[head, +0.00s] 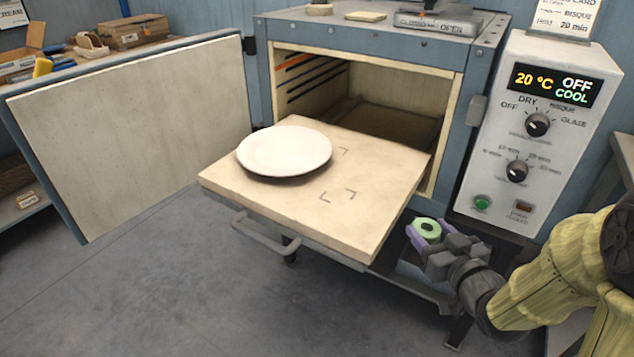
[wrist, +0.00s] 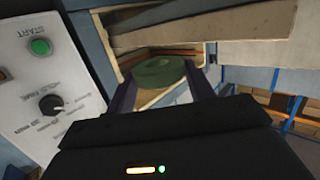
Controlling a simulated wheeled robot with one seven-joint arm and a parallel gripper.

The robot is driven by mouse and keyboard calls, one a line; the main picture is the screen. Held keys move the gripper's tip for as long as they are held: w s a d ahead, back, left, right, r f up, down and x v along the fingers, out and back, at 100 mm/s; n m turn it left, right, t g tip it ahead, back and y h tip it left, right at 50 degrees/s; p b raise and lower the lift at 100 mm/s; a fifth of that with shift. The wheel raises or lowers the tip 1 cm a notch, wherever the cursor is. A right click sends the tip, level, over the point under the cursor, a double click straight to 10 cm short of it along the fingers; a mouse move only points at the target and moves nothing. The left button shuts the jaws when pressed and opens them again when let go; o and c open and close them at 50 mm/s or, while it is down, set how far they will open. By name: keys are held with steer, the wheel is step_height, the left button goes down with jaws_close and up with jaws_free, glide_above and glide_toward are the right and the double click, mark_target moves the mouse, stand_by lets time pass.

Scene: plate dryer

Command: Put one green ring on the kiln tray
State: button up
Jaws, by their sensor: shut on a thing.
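My gripper (head: 425,234) is at the lower right of the head view, beside and below the front right corner of the kiln tray. It is shut on a green ring (head: 427,228), which lies between the purple fingers. In the wrist view the ring (wrist: 160,71) shows dark green between the two fingers. The kiln tray (head: 290,216) is a pale slab pulled out of the open kiln. A white plate (head: 284,151) sits on its left rear part. Corner marks outline a bare spot on the tray to the right of the plate.
The kiln door (head: 130,130) stands open to the left. A control box (head: 545,130) with knobs and a lit display stands right of the kiln. A grey handle (head: 265,235) sticks out below the tray. A grey bin (head: 415,268) is under my gripper.

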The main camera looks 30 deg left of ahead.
steer(key=s+b, duration=0.1)
steer(key=s, duration=0.1)
steer(key=s+n+g+y+b, duration=0.1)
steer(key=b, duration=0.1)
steer(key=s+a+n+g+y+b, duration=0.1)
steer(key=s+b, duration=0.1)
steer(key=shift+s+r, duration=0.1)
steer(key=shift+s, duration=0.25)
steer(key=p, duration=1.3)
glide_toward(377, 212)
steer(key=w+a+r, duration=0.1)
steer(key=a, duration=0.1)
steer(key=x, duration=0.5)
steer(key=b+x, duration=0.1)
steer(key=x, duration=0.1)
steer(key=shift+w+a+r, duration=0.1)
steer(key=shift+w+r, duration=0.25)
steer(key=shift+w, duration=0.15)
